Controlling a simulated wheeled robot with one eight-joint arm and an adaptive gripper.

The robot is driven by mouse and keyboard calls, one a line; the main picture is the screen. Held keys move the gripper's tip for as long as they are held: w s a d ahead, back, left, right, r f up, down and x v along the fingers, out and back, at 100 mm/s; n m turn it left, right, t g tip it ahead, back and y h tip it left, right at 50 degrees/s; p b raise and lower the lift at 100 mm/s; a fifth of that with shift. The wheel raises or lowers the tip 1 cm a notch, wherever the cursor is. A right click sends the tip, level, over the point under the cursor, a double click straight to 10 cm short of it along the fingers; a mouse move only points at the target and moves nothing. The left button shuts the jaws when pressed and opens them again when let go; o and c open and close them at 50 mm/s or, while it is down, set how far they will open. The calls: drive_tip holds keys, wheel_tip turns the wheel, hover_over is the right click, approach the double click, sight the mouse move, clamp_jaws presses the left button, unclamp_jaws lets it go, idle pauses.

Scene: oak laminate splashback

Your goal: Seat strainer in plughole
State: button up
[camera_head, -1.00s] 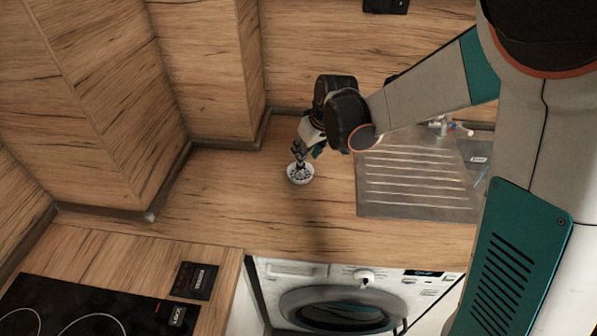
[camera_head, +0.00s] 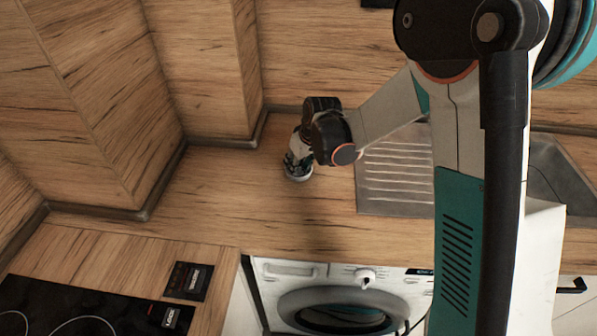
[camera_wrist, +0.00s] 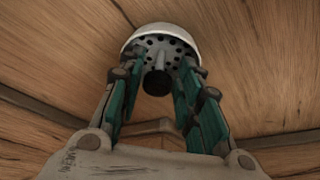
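The strainer (camera_head: 298,178) is a small round piece with a pale rim, on the wooden worktop left of the sink, mostly covered by my gripper in the head view. In the wrist view the strainer (camera_wrist: 160,37) shows a holed face and a dark central knob. My gripper (camera_wrist: 158,68) is open, its two teal-padded fingers on either side of the knob, with gaps visible. In the head view my gripper (camera_head: 297,168) points down right over the strainer. The sink (camera_head: 560,172) is at the right, partly behind my arm. The plughole is hidden.
The ribbed drainer (camera_head: 393,178) lies between the strainer and the basin. A black hob (camera_head: 75,310) is at the lower left and a washing machine (camera_head: 340,300) under the worktop. Wooden splashback panels (camera_head: 200,70) rise behind. The worktop left of the strainer is clear.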

clamp_jaws()
drive_tip(key=shift+r, duration=0.1)
